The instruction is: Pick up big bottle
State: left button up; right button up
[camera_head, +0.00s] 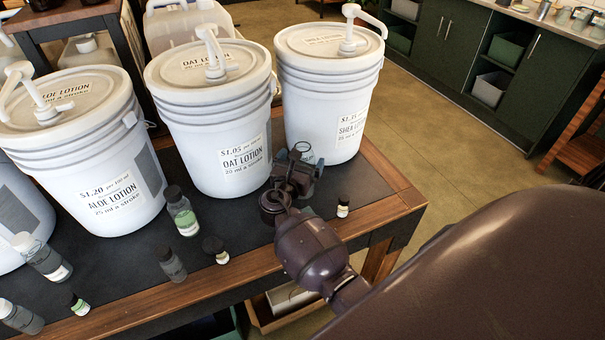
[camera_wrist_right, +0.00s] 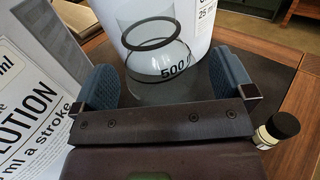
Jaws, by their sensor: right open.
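The big bottle is a clear, empty-looking vessel with a dark rim and "500" on its side. In the right wrist view the bottle (camera_wrist_right: 158,65) stands upright between the blue finger pads of my right gripper (camera_wrist_right: 165,82). The pads flank it with its lower part hidden by the gripper body. In the head view only the top of the bottle (camera_head: 305,151) shows, behind my right gripper (camera_head: 300,172), in front of the shea lotion bucket. My right gripper is open around it. My left gripper is not in view.
The shea lotion bucket (camera_head: 329,95) stands just behind, and the oat lotion bucket (camera_head: 213,130) and aloe lotion bucket (camera_head: 85,165) to the left. A small white-labelled bottle (camera_head: 343,208) stands right of my gripper.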

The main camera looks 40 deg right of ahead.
jog(key=shift+x, duration=0.85)
jog(key=c, duration=1.2)
jog(key=shift+r, duration=0.1)
